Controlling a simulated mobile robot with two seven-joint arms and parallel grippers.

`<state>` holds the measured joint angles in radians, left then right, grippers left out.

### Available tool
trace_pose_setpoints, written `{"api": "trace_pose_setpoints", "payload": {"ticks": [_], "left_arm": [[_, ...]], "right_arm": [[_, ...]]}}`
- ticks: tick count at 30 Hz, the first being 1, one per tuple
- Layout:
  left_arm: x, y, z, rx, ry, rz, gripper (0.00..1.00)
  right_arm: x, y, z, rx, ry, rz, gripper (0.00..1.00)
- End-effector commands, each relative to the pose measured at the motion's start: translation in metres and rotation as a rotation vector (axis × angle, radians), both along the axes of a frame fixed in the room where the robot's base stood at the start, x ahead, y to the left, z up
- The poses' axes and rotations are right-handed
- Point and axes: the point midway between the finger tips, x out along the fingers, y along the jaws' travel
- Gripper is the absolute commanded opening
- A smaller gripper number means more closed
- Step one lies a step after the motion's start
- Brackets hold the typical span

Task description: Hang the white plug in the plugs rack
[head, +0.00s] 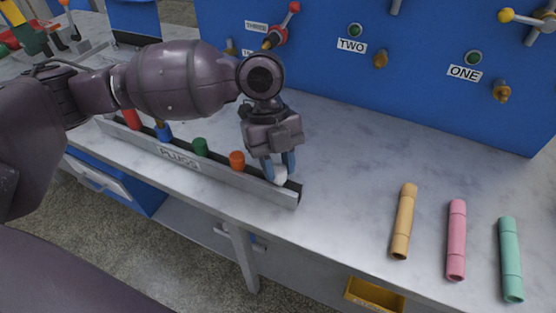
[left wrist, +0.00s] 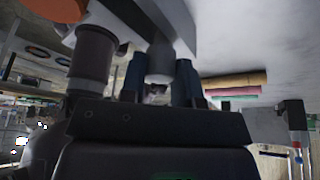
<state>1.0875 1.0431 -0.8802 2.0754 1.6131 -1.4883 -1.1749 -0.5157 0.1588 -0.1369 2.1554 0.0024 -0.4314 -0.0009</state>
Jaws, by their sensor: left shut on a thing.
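The white plug (head: 280,177) is between the blue fingertips of my left gripper (head: 279,167), which is shut on it and points down. Plug and fingertips are at the right end of the plugs rack (head: 178,158), a long grey bar labelled PLUGS. I cannot tell whether the plug rests in the rack or is just above it. In the left wrist view the white plug (left wrist: 160,62) shows between the two fingers (left wrist: 160,80). My right gripper is not in view.
Orange (head: 237,160), green (head: 200,147), blue (head: 163,134) and red (head: 131,118) plugs stand in the rack to the left. Orange (head: 404,222), pink (head: 457,240) and green (head: 511,260) hoses lie at the right. A blue panel (head: 420,85) with valves stands behind.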

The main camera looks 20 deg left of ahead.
Motion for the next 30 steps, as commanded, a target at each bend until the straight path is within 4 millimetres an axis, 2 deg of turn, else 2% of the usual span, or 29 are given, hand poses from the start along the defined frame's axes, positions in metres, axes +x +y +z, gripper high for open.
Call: {"api": "trace_pose_setpoints", "payload": {"ticks": [8,9,14,15,26,30], "left_arm": [[0.0,0.0,-0.006,0.0,0.0,0.0,0.07],[0.0,0.0,-0.006,0.0,0.0,0.0,0.33],[0.0,0.0,-0.006,0.0,0.0,0.0,0.57],[0.0,0.0,-0.006,0.0,0.0,0.0,0.59],[0.0,0.0,-0.006,0.0,0.0,0.0,0.59],[0.005,0.005,0.012,0.0,-0.005,0.002,0.59]], "right_arm": [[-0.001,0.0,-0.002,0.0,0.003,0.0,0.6],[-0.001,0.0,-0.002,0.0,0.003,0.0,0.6],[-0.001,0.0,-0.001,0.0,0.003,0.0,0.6],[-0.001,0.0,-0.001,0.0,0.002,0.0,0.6],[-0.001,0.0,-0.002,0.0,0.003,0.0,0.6],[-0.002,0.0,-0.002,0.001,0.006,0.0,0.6]]}}
